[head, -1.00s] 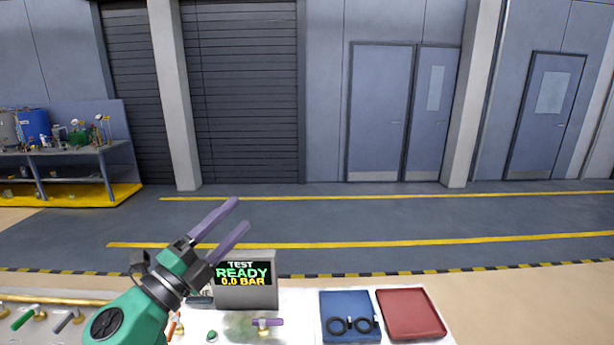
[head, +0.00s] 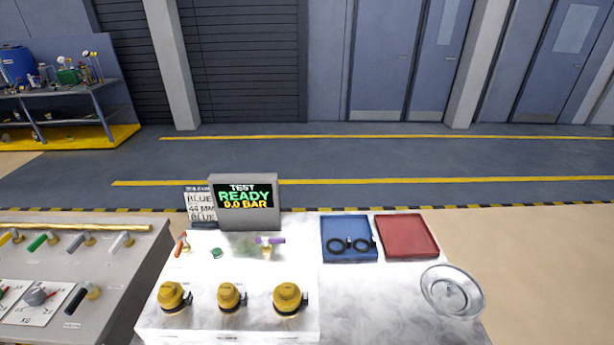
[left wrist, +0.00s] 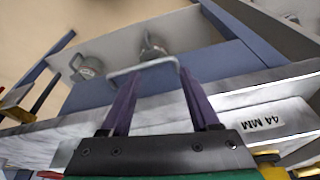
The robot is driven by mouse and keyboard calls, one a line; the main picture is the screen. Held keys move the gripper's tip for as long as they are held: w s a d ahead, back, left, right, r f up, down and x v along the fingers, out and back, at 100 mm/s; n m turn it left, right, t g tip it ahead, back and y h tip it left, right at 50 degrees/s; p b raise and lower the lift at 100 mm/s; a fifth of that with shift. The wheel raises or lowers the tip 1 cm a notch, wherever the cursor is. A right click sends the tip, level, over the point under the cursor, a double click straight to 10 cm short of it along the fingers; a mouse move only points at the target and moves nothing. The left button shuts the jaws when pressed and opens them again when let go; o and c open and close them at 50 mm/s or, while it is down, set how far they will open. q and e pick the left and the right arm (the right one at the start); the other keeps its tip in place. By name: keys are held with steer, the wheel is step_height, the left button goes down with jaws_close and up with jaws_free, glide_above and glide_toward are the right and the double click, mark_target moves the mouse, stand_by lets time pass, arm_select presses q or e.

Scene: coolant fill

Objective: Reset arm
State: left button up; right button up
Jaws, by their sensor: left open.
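My left gripper (left wrist: 160,108) shows in the left wrist view with its two purple fingers spread apart and nothing between them. Behind the fingers are a grey bar handle (left wrist: 143,70) and a blue panel; I cannot tell how far off they are. A label reading 44 MM (left wrist: 262,122) is on a pale edge to the right of the fingers. Neither gripper is in the head view. There, the test display (head: 244,197) reads READY and 0.0 BAR on the white bench (head: 360,290).
Three yellow-capped fittings (head: 230,296) stand at the bench front. A blue tray (head: 349,251) holds black rings, beside a red tray (head: 432,236). A round clear dish (head: 450,291) is at the right. A grey valve panel (head: 60,260) with several levers is at the left.

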arm_select(q)
steer(key=s+f+b, duration=0.2)
steer(key=f+b, duration=0.1)
steer(key=f, duration=0.7)
steer(key=s+f+g+b, duration=0.1)
steer(key=s+f+b, duration=0.25)
steer(key=f, duration=0.65)
steer(key=s+f+b, duration=0.1)
steer(key=f+b, duration=0.2)
steer(key=f, duration=0.7)
steer(key=s+a+f+b, duration=0.1)
steer(key=s+f+b, duration=0.2)
steer(key=s+f, duration=0.3)
steer(key=s+a+f+g+b, duration=0.1)
steer(key=s+a+f+b, duration=0.1)
steer(key=s+f, duration=0.5)
steer(key=shift+s+a+f+b, duration=0.15)
steer(key=shift+s+f+b, duration=0.1)
steer(key=shift+f+b, duration=0.55)
arm_select(e)
step_height(320, 180, down, 17)
steer(key=shift+f, duration=0.2)
arm_select(q)
steer(key=shift+a+f, duration=0.1)
steer(key=shift+f, duration=0.05)
